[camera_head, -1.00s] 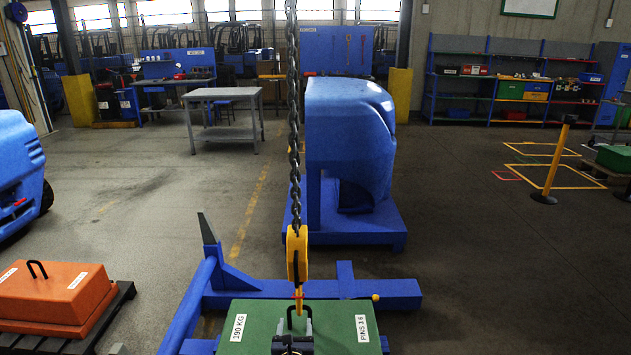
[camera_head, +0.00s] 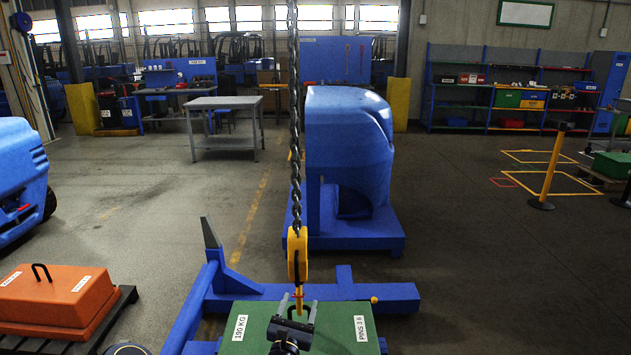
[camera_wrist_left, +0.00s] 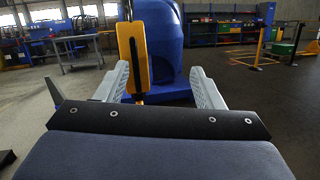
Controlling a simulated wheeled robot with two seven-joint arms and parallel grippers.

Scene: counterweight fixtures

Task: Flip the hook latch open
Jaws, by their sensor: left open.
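The yellow crane hook (camera_head: 297,255) hangs upright on a dark chain (camera_head: 294,120) above the green counterweight (camera_head: 250,325), labelled 190 KG and PINS 3 6. A small red part shows low on the hook, partly behind the fingertips; I cannot tell the latch's state. My left gripper (camera_head: 298,300) is open at the lower end of the hook, above the counterweight. In the left wrist view the hook (camera_wrist_left: 133,55) appears between the spread fingers, closer to the left finger. Contact cannot be told. The counterweight's lifting loop is partly hidden by the gripper. My right gripper is not in view.
A blue frame (camera_head: 335,291) surrounds the counterweight's far side, with an upright post at its left. A blue machine body (camera_head: 345,150) stands behind the hook. An orange counterweight (camera_head: 55,298) sits on a dark pallet at left. Open floor lies further back.

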